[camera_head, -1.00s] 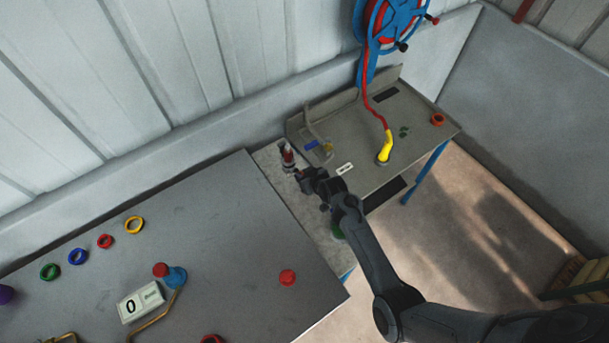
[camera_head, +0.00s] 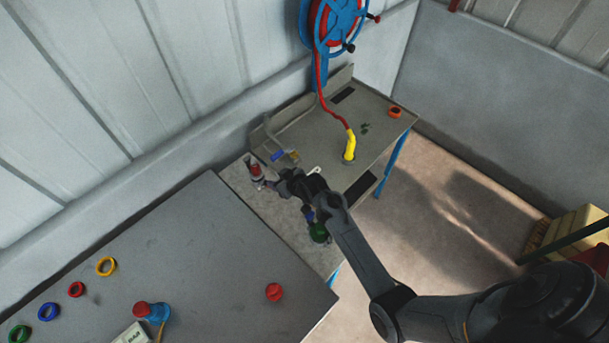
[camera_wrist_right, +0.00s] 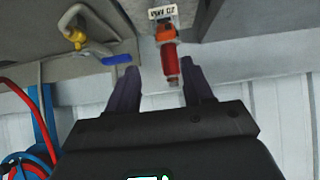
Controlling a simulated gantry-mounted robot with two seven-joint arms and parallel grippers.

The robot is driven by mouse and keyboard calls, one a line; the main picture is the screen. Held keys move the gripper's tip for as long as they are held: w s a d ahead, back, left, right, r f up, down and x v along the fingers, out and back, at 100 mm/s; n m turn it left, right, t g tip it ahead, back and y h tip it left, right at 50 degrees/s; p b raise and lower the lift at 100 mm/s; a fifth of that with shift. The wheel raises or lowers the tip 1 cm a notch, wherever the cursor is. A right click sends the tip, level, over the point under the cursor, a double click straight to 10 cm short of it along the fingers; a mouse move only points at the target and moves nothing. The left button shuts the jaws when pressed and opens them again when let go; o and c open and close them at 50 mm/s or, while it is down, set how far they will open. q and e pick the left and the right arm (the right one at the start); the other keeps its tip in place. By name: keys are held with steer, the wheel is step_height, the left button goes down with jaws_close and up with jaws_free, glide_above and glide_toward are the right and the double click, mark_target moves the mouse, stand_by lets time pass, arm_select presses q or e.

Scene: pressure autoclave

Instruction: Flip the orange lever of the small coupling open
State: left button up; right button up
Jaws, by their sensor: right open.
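The small coupling (camera_head: 254,169) is a red upright-looking fitting on the narrow grey bench between the two larger tops. In the right wrist view its red body (camera_wrist_right: 171,64) hangs between my fingers, with an orange part (camera_wrist_right: 165,33) at its upper end, beside a small white label. I cannot tell the lever's exact position. My right gripper (camera_head: 267,181) is open beside the coupling. In the wrist view its two dark fingers (camera_wrist_right: 160,68) stand apart on either side of the red body, with a gap visible. My left gripper is not in view.
A blue-handled valve (camera_wrist_right: 105,53) on a pipe is close to the left finger. A green item (camera_head: 319,232) stands nearer on the bench. Coloured rings lie on the left table (camera_head: 210,250).

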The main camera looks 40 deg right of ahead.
steer(key=s+d+r, duration=0.5)
steer(key=s, duration=0.2)
steer(key=shift+s+d+r, duration=0.2)
steer(key=shift+s+r, duration=0.1)
steer(key=shift+s, duration=0.05)
steer(key=shift+s, duration=0.1)
